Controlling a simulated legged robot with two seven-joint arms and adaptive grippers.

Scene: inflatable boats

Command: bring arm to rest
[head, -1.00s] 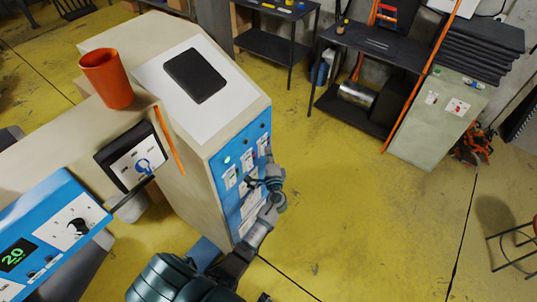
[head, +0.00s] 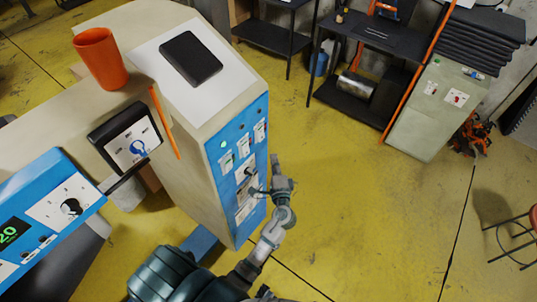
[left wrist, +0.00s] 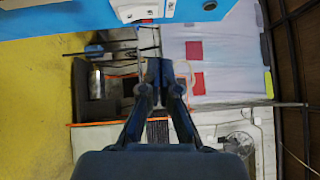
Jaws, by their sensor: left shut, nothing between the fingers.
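My left arm reaches up from the bottom of the head view. Its gripper (head: 278,165) is just right of the blue control panel (head: 235,175) on the beige machine (head: 180,130). I cannot tell from the head view whether a gap separates them. In the left wrist view the two dark fingers of this gripper (left wrist: 163,68) come together at their tips with nothing held. A blue panel edge (left wrist: 130,14) runs along the top of that view. My right gripper is not in view.
An orange cup (head: 100,58) and a black tablet-like pad (head: 191,58) rest on the machine top. A small screen box (head: 127,139) is at its side. Black shelves (head: 375,40) and a grey-green cabinet (head: 436,110) stand at the back.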

